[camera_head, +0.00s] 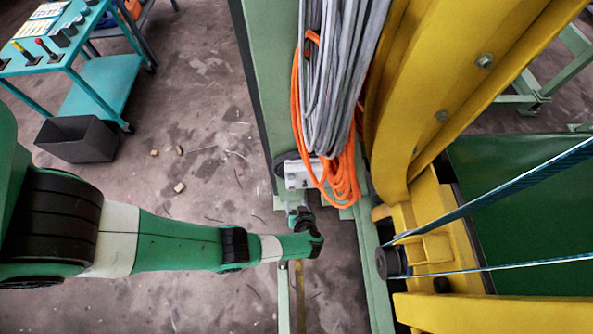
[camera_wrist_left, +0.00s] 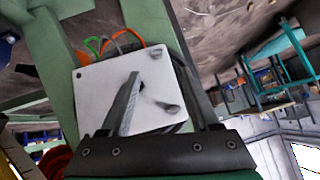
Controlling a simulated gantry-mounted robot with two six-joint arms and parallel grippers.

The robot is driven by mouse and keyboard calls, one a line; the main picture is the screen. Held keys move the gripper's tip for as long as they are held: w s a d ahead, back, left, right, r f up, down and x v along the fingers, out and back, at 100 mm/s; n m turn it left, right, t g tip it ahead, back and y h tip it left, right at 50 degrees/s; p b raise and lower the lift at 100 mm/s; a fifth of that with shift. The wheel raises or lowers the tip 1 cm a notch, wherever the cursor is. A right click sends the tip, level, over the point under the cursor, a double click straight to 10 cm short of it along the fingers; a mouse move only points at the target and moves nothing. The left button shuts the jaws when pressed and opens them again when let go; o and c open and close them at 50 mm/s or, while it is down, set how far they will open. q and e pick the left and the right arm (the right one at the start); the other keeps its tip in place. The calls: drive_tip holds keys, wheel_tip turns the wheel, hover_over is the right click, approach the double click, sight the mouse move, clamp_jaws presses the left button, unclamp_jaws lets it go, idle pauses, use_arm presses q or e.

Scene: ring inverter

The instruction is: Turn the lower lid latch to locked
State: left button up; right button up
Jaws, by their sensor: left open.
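A small box with a white lid (camera_head: 303,174) is mounted on the green post, just below the hanging cables. In the left wrist view the white lid (camera_wrist_left: 100,98) fills the middle, tilted in the picture. Two grey latches show near its right side, an upper one (camera_wrist_left: 155,53) and a lower one (camera_wrist_left: 169,107). I cannot tell clearly which way each is turned. My left gripper (camera_head: 301,218) is in front of the box, just below it in the head view. Its jaws (camera_wrist_left: 157,76) are open and reach over the lid, with nothing visibly held. My right gripper is not shown.
Grey cables (camera_head: 340,60) and an orange cable (camera_head: 343,180) hang on the green post (camera_head: 272,60) above the box. Yellow machinery (camera_head: 420,90) with blue belts stands at the right. A teal cart (camera_head: 105,85) and a dark bin (camera_head: 78,139) stand at the upper left.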

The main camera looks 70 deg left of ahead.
sight(292, 190)
use_arm(q)
drive_tip(key=b+x, duration=0.2)
drive_tip(key=x, duration=0.1)
drive_tip(key=b+x, duration=0.2)
drive_tip(key=x, duration=0.1)
drive_tip(key=b+x, duration=0.2)
drive_tip(key=x, duration=0.2)
drive_tip(key=shift+w+d+b, duration=0.15)
drive_tip(key=shift+w+b, duration=0.15)
drive_tip(key=shift+b, duration=0.05)
drive_tip(key=shift+w+f, duration=0.1)
drive_tip(key=shift+a, duration=0.2)
clamp_jaws()
